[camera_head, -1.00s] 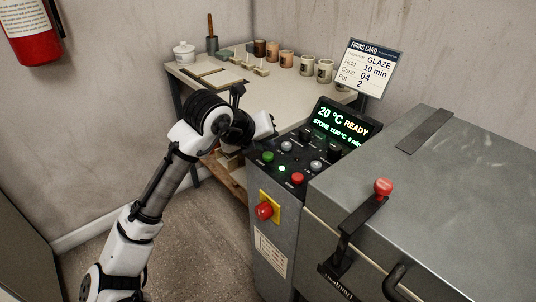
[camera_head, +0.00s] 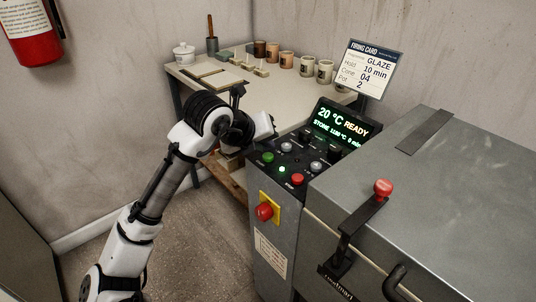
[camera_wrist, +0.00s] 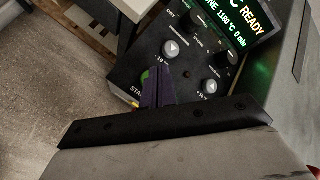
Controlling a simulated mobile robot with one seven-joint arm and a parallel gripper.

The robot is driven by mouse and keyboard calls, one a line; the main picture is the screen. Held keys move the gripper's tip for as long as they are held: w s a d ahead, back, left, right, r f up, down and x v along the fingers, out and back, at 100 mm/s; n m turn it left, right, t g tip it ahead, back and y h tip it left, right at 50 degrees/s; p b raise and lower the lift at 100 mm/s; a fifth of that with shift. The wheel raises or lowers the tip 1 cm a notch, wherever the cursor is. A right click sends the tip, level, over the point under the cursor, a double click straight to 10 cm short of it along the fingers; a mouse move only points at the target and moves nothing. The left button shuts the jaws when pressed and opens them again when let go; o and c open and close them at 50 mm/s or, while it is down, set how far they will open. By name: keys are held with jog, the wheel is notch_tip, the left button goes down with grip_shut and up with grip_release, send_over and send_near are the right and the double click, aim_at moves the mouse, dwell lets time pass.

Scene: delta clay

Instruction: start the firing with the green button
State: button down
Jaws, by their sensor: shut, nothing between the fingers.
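The green button (camera_head: 267,158) is on the kiln's control panel, at its left side above a green light (camera_head: 282,169). In the wrist view the green button (camera_wrist: 145,79) shows partly, beside and behind my dark fingers. My gripper (camera_wrist: 159,72) is shut and empty, with its fingertips over the panel close to the button. I cannot tell whether they touch it. In the head view my white hand hangs at the panel's upper left edge. The display (camera_head: 341,124) reads 20 °C READY, STONE 1180 °C, 0 min.
A red button (camera_head: 298,180) and grey buttons (camera_head: 287,147) share the panel. A red knob (camera_head: 264,211) sits on yellow below. The firing card (camera_head: 370,68) reads GLAZE, hold 10 min, cone 04, pot 2. The kiln lid (camera_head: 440,170) is shut. A table with pots stands behind.

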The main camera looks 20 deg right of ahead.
aim_at(265, 158)
dwell(0.6)
jog(key=shift+f+b, duration=0.4)
jog(key=shift+f, duration=0.05)
jog(key=shift+f+b, duration=0.45)
jog(key=shift+f, duration=0.05)
dwell(0.4)
jog(key=shift+r, duration=0.1)
jog(key=shift+r+p, duration=0.65)
jog(key=shift+r, duration=0.15)
jog(key=shift+r+p, duration=1.95)
jog(key=shift+r, duration=0.65)
jog(key=shift+f, duration=0.1)
